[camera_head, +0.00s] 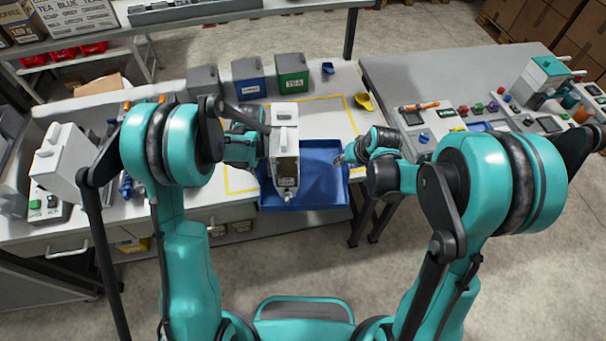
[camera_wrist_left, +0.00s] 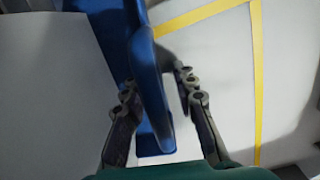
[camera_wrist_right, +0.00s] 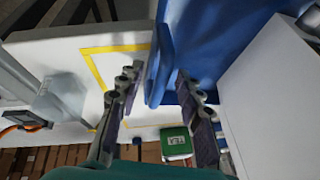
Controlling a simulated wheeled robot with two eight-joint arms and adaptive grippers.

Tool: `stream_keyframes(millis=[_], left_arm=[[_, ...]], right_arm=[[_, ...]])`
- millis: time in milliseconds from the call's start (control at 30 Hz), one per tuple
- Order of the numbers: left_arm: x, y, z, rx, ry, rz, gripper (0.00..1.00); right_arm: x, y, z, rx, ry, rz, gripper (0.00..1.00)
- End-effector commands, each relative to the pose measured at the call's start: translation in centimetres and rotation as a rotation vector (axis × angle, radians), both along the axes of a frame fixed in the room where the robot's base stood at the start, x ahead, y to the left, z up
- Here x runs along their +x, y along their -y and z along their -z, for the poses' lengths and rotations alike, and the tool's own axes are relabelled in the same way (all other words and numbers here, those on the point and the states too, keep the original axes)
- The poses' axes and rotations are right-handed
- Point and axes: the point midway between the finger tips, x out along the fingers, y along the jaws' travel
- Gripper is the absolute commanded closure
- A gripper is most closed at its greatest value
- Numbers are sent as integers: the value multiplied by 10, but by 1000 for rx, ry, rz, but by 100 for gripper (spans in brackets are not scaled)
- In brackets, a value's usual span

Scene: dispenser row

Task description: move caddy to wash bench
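The blue caddy (camera_head: 318,185) is a shallow open tray at the front edge of the light worktable, beside a yellow taped outline. A white dispenser (camera_head: 285,142) stands at its left part and hides some of it; I cannot tell if it rests inside. My left gripper (camera_wrist_left: 157,82) is open, its fingers on either side of an upright blue caddy part (camera_wrist_left: 150,85). My right gripper (camera_wrist_right: 156,80) is open too, its fingers on either side of another upright blue part (camera_wrist_right: 160,65), with visible gaps. In the head view the left gripper is mostly hidden behind the dispenser.
Grey, blue-labelled and green TEA bins (camera_head: 291,73) stand at the table's back. A yellow scoop (camera_head: 364,101) lies near its right edge. A grey bench (camera_head: 440,72) with a teal machine (camera_head: 541,78) and control panels is at right. Another white dispenser (camera_head: 62,160) is at left.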

Motion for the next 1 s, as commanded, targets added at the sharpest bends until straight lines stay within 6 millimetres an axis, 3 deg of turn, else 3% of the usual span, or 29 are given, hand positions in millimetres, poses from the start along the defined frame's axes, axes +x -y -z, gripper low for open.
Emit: stream_keyframes(millis=[200, 300, 333, 367, 767, 1000], left_arm=[[0, 0, 0, 0, 0, 0, 72], [0, 0, 0, 0, 0, 0, 99], [0, 0, 0, 0, 0, 0, 100], [0, 0, 0, 0, 0, 0, 100], [0, 0, -2, 0, 0, 0, 100], [0, 0, -13, 0, 0, 0, 100]], right_arm=[[0, 0, 0, 0, 0, 0, 64], [0, 0, 0, 0, 0, 0, 90], [0, 0, 0, 0, 0, 0, 98], [0, 0, 0, 0, 0, 0, 100], [0, 0, -1, 0, 1, 0, 100], [0, 0, -13, 0, 1, 0, 100]])
